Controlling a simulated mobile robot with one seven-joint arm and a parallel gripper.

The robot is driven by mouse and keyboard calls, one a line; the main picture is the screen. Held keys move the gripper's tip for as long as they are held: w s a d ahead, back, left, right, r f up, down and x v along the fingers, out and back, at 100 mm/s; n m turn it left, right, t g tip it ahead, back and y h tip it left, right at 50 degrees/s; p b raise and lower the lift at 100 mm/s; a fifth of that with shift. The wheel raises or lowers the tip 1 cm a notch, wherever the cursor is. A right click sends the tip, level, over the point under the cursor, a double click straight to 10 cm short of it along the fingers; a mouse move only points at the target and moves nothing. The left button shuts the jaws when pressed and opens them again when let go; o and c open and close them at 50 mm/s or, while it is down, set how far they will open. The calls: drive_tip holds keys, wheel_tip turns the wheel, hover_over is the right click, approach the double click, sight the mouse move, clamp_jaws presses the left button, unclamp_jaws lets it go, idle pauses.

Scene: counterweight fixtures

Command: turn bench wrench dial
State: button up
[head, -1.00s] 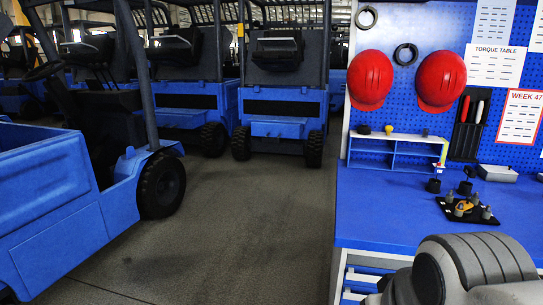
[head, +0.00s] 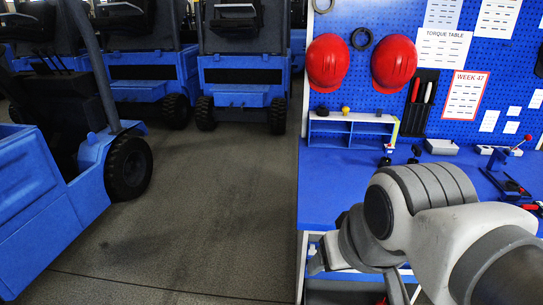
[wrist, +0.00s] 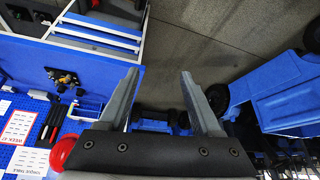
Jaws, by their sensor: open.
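A blue workbench (head: 335,190) stands at the right in the head view. No wrench dial can be made out clearly. At the bench's right end are a small dark fixture (head: 508,186) and a red-knobbed lever (head: 519,145), small and partly cut by the frame edge. Red-and-black items lie near the right edge, too small to name. My arm hides much of the bench front. In the wrist view my gripper (wrist: 160,73) is open and empty, its two grey fingers apart over the floor, with the bench to the left.
A blue pegboard (head: 440,85) with red helmets (head: 327,62) and papers backs the bench. A small shelf (head: 350,131) stands on it. Blue forklifts (head: 50,200) fill the left and back. The grey floor (head: 200,200) between them and the bench is clear.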

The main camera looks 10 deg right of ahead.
drive_tip(key=shift+w+f, duration=0.2)
drive_tip(key=shift+f, duration=0.05)
drive_tip(key=shift+c, duration=0.6)
drive_tip(key=w+d+f+n+g+h+b, duration=0.1)
drive_tip(key=w+d+f+n+b, duration=0.2)
drive_tip(key=w+f, duration=0.7)
drive_tip(key=w+d+f+n+g+h+b, duration=0.15)
drive_tip(key=w+d+f+b, duration=0.35)
drive_tip(key=f, duration=0.8)
drive_tip(key=w+d+f+n+g+b, duration=0.2)
drive_tip(key=w+f+b, duration=0.3)
drive_tip(key=w+f, duration=0.5)
drive_tip(key=s+d+f+n+b, duration=0.3)
drive_tip(key=d+f+b, duration=0.1)
drive_tip(key=f, duration=1.7)
drive_tip(key=s+d+f+n+g+h+b, duration=0.1)
drive_tip(key=d+f+b, duration=0.4)
drive_tip(key=f, duration=1.6)
drive_tip(key=s+d+f+n+g+h+b, duration=0.1)
drive_tip(key=s+d+f+n+b, duration=0.3)
drive_tip(key=f, duration=1.6)
drive_tip(key=shift+s+d+f+n+b, duration=0.25)
drive_tip(key=shift+d+b, duration=0.1)
drive_tip(key=shift+b, duration=0.3)
drive_tip(key=shift+s+d+f+n+b, duration=0.1)
drive_tip(key=shift+d+f+n+b, duration=0.1)
drive_tip(key=shift+d+b, duration=0.3)
drive_tip(key=shift+a+r, duration=0.1)
drive_tip(key=shift+a, duration=0.05)
